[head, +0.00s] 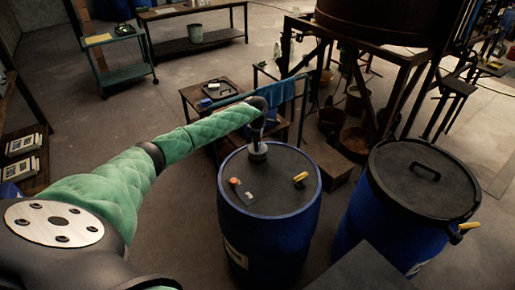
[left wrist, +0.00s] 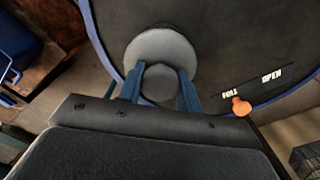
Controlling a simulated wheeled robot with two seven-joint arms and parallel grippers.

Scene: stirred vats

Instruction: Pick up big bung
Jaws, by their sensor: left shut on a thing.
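The big bung is a grey round plug with a wide flange (left wrist: 160,45) and a narrower knob, seen in the left wrist view. It sits at the edge of the dark lid of a blue drum (head: 268,235); it also shows in the head view as a small grey disc (head: 257,153). My left gripper (left wrist: 160,85) has its two blue fingers on either side of the knob and is shut on it. In the head view my left arm reaches over the drum, with the gripper above the bung. I cannot tell whether the bung is seated or lifted. My right gripper is not in view.
The drum lid carries an orange-red knob (head: 234,182), a dark label plate (head: 245,196) and a yellow handle (head: 300,179). A second blue drum with a black handled lid (head: 425,180) stands to the right. A low table (head: 195,95) and a large vat on a frame are behind.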

